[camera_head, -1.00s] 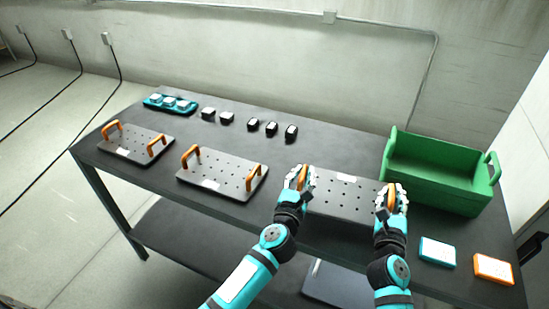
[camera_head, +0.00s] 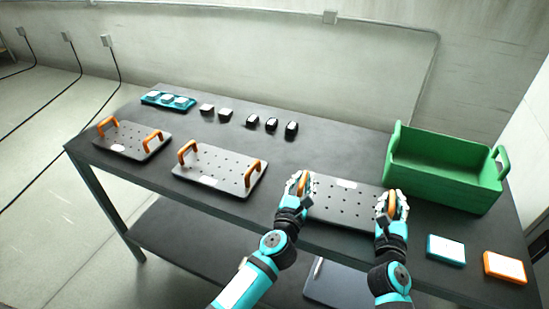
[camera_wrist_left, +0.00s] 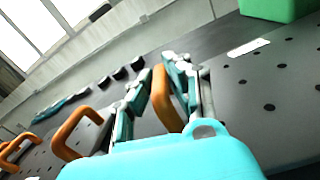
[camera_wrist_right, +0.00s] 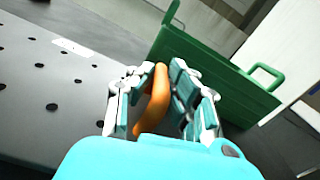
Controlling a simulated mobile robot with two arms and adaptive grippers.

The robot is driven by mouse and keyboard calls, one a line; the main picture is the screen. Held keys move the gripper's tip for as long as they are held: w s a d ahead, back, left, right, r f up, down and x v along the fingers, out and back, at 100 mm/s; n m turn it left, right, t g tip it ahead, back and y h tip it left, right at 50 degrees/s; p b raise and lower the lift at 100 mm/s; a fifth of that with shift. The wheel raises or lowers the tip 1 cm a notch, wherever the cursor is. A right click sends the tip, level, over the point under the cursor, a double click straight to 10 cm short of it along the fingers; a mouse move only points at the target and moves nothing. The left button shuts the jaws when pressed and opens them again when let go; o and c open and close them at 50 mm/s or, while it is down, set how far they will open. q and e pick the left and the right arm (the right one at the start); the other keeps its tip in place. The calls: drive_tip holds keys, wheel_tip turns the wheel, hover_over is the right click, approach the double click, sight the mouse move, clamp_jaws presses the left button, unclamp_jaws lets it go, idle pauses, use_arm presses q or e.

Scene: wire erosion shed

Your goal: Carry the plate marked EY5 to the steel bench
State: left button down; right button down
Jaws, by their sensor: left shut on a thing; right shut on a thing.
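A grey perforated plate (camera_head: 345,205) with two orange handles is between my grippers at the near edge of the dark table, left of the green crate. Its white label (camera_head: 347,184) is too small to read. My left gripper (camera_head: 299,184) is shut on its left handle, which shows between the fingers in the left wrist view (camera_wrist_left: 164,98). My right gripper (camera_head: 386,204) is shut on its right handle, also seen in the right wrist view (camera_wrist_right: 156,98). I cannot tell whether the plate touches the table. I cannot pick out a separate steel bench.
Two similar plates, a middle one (camera_head: 215,168) and a left one (camera_head: 130,140), lie on the dark table (camera_head: 330,150). A green crate (camera_head: 440,180), a teal box (camera_head: 446,250) and an orange box (camera_head: 505,267) are at right. A teal tray (camera_head: 168,99) and several small blocks stand behind.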

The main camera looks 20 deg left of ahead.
use_arm(q)
drive_tip(key=c, duration=1.7)
unclamp_jaws()
drive_tip(key=shift+f, duration=0.25)
use_arm(e)
drive_tip(key=c, duration=1.7)
unclamp_jaws()
drive_tip(key=shift+f, duration=0.2)
use_arm(q)
drive_tip(key=o, duration=0.4)
drive_tip(key=shift+s+r, duration=0.1)
use_arm(e)
drive_tip(key=o, duration=0.4)
drive_tip(key=shift+s+r, duration=0.1)
drive_tip(key=shift+a, duration=0.1)
use_arm(q)
drive_tip(key=shift+s, duration=0.2)
drive_tip(key=s, duration=1.1)
drive_tip(key=shift+s+a, duration=0.1)
drive_tip(key=shift+s, duration=0.15)
use_arm(e)
drive_tip(key=shift+s, duration=0.15)
drive_tip(key=s, duration=1.1)
drive_tip(key=shift+s, duration=0.4)
